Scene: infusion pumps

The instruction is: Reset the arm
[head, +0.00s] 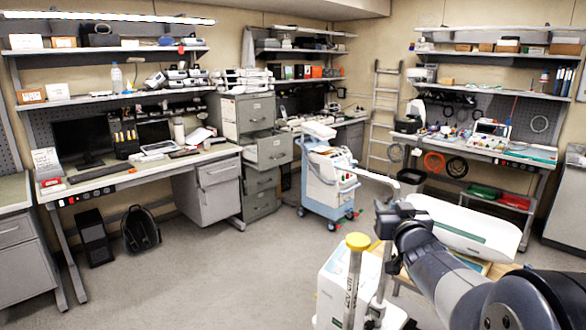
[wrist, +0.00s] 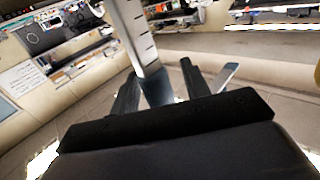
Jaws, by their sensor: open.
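My arm reaches in from the lower right of the head view, and its dark end with my gripper (head: 384,212) is near the white scale-like tray. The open fingers of my gripper also show in the wrist view (wrist: 158,68). A pale upright post with dark marks (wrist: 134,34) appears beyond and between them. I cannot tell how far off it is. No object is visibly held.
A white device with a yellow-capped post (head: 357,242) and a white tray (head: 462,226) stand close to my arm. A wheeled white-and-blue cart (head: 326,182) is further back. Workbenches line the walls. The grey floor (head: 190,270) at left centre is clear.

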